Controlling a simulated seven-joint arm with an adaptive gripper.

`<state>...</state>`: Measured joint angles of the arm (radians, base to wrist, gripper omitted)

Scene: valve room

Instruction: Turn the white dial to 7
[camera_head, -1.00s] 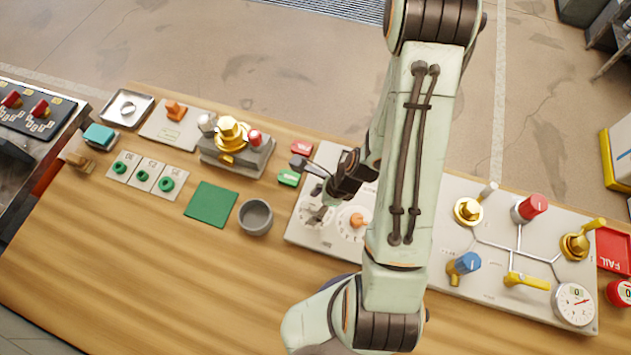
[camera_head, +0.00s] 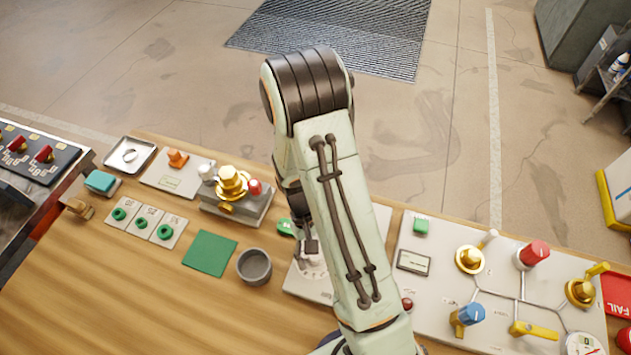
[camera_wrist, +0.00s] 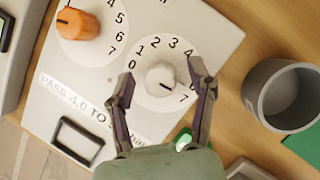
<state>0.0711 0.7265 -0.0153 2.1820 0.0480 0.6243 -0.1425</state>
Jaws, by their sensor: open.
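The white dial (camera_wrist: 160,78) sits on a pale panel in the wrist view, with digits from 0 to 7 printed around it; 5 and 6 are hidden by a finger. A small dark mark on the dial seems to face the lower right, towards the 7, but I cannot be sure. My gripper (camera_wrist: 164,92) is open, one finger at each side of the dial, with visible gaps. In the head view my gripper (camera_head: 310,250) is over the panel (camera_head: 312,288), and my arm hides most of the dial.
An orange dial (camera_wrist: 77,23) is beside the white one. A grey cup (camera_head: 253,266) and a green mat (camera_head: 210,255) are to the left in the head view. A valve panel (camera_head: 420,300) stands to the right. Bare table lies at front left.

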